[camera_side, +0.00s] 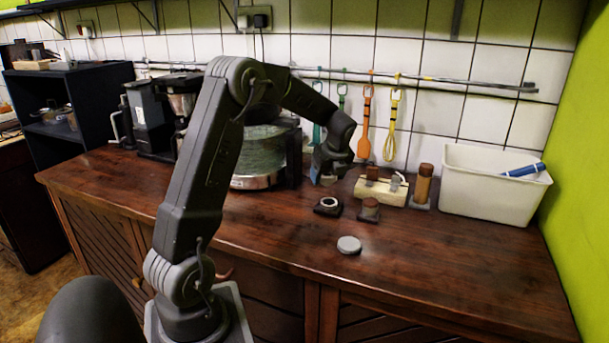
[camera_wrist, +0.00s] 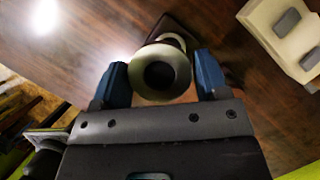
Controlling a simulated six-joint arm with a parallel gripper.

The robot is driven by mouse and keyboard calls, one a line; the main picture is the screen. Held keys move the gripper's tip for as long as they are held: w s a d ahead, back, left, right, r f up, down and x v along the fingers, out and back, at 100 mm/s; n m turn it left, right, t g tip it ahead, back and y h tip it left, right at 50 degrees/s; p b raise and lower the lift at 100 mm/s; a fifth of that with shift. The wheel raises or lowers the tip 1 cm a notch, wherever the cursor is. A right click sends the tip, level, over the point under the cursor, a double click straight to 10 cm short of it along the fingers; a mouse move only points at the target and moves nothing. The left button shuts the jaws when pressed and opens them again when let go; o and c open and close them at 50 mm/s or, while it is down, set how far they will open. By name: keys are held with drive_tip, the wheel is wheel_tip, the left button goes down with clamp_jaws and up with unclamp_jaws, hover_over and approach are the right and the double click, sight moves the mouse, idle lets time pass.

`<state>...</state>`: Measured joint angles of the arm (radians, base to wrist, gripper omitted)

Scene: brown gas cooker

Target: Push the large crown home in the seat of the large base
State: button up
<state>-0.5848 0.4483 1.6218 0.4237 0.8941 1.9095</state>
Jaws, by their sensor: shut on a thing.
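My gripper (camera_wrist: 160,85) is shut on a pale ring with a dark hole, which I take for the large crown (camera_wrist: 183,72). It sits between the two blue fingers.
A cream block with grey pieces (camera_side: 381,190) stands right of my gripper. A short brown cylinder (camera_side: 369,209), a tall brown cylinder (camera_side: 423,186) and a white bin (camera_side: 490,185) stand nearby. A grey disc (camera_side: 349,245) lies in front. The front right counter is clear.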

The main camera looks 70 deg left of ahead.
drive_tip(key=shift+w+f, duration=0.15)
drive_tip(key=shift+w, duration=0.25)
hover_over(327, 203)
drive_tip(key=d, duration=0.1)
drive_tip(key=shift+d+f, duration=0.2)
drive_tip(key=shift+f, duration=2.25)
drive_tip(key=shift+f, duration=1.1)
drive_tip(key=o, duration=1)
drive_tip(key=shift+r, duration=0.1)
